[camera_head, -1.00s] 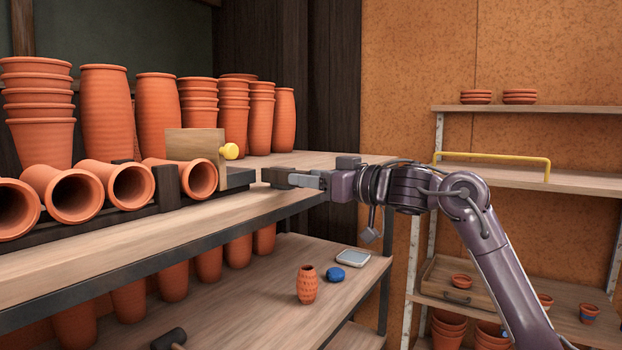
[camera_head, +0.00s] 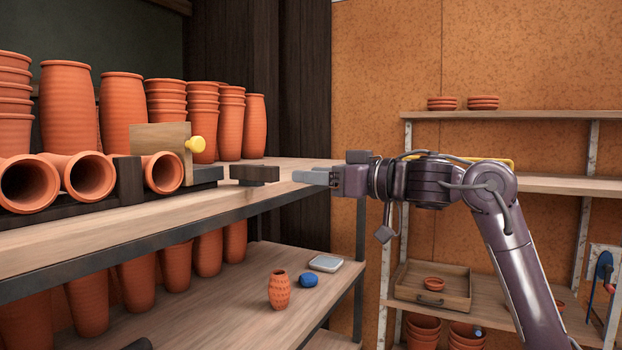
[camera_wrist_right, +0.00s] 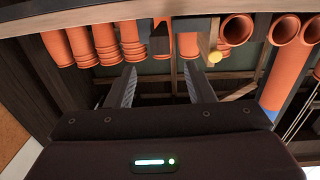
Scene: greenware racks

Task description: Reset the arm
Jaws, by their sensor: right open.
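My right gripper (camera_head: 310,177) is beside the edge of the upper shelf board (camera_head: 150,222), its arm coming in from the right. Its fingers are open and hold nothing. In the right wrist view the two fingers (camera_wrist_right: 162,85) stand apart with a clear gap between them. A dark wooden block (camera_head: 254,174) sits at the shelf edge just left of the fingertips, with a small gap between. My left gripper is not in view.
Terracotta pots stand and lie on the upper shelf, near a wooden board (camera_head: 158,145) with a yellow knob (camera_head: 195,145). Below are a small vase (camera_head: 279,289), a blue disc (camera_head: 308,280) and a grey tray (camera_head: 325,263). A second rack (camera_head: 500,115) stands behind my arm.

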